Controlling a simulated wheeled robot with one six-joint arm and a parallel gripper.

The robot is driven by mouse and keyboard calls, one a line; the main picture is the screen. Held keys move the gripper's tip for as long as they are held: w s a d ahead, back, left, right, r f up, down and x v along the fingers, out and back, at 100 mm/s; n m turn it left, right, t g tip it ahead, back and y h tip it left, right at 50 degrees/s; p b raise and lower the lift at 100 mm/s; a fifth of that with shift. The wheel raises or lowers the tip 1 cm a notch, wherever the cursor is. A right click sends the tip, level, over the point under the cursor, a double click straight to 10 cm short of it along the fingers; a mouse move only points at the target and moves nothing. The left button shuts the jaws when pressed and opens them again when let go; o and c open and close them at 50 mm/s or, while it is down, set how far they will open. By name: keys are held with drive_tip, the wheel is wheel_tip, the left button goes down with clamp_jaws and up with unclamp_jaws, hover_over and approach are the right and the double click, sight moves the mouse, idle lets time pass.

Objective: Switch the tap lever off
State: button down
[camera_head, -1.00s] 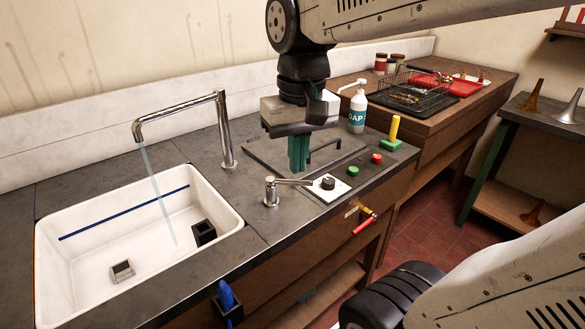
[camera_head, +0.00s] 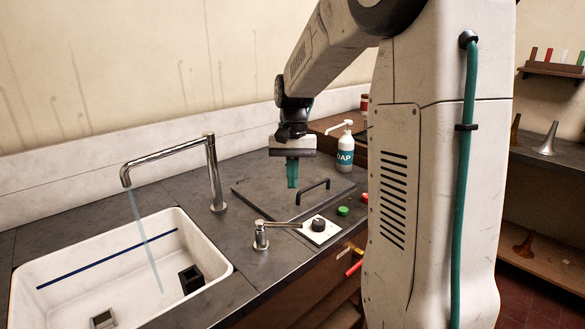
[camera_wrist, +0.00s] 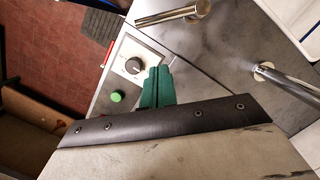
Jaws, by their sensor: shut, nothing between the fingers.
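The tap lever (camera_head: 262,236) is a short chrome post with a thin handle pointing right, toward the white dial plate. It also shows at the top of the wrist view (camera_wrist: 172,15). The chrome tap (camera_head: 213,175) stands behind it, and a stream of water (camera_head: 143,236) falls from its spout into the white sink (camera_head: 222,270). My gripper (camera_head: 292,186), with green fingers, is shut and empty. It hangs above the dark lid behind and to the right of the lever, apart from it. In the wrist view the fingertips (camera_wrist: 157,72) appear beside the dial plate.
A black knob (camera_head: 319,225) on its white plate and a green button (camera_head: 342,211) lie right of the lever. A black lid handle (camera_head: 312,190) rises near my gripper. A soap bottle (camera_head: 345,152) stands behind. My arm hides the right part of the counter.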

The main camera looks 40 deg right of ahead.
sight(282, 225)
drive_tip(key=s+a+f, duration=0.3)
drive_tip(key=f, duration=0.3)
drive_tip(key=shift+s+f, duration=0.15)
drive_tip(key=shift+f, duration=0.05)
